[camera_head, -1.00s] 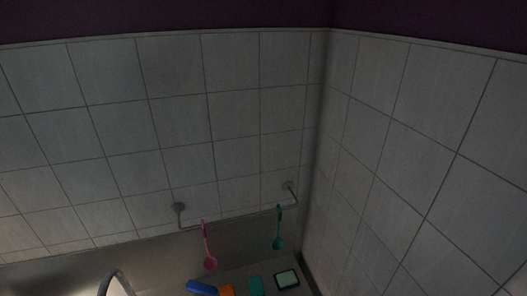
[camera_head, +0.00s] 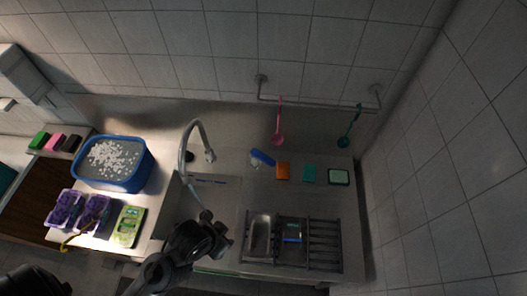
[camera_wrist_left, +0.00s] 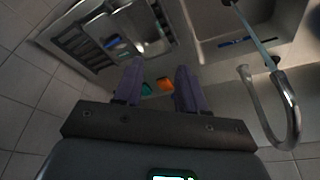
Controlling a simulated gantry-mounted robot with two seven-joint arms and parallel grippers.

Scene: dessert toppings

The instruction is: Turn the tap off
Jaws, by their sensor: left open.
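The tap (camera_head: 198,131) is a silver gooseneck arching at the back of the sink (camera_head: 216,197). In the left wrist view the tap (camera_wrist_left: 284,118) shows at right, with a dark spot beside its base. A thin pale strip (camera_wrist_left: 255,32) runs from near it over the sink; I cannot tell if it is water or metal. The tap's handle is not clear. My left gripper (camera_head: 222,238) is over the front of the sink, apart from the tap. In the wrist view its two purple fingers (camera_wrist_left: 157,83) are apart with nothing held. My right gripper is not in view.
A blue basin (camera_head: 117,181) of white pieces stands left of the sink, behind purple trays (camera_head: 64,207) and a green tray (camera_head: 127,226). A dish rack (camera_head: 325,245) is at right. Sponges (camera_head: 283,171) lie behind it, below a rail with hanging ladles (camera_head: 278,137).

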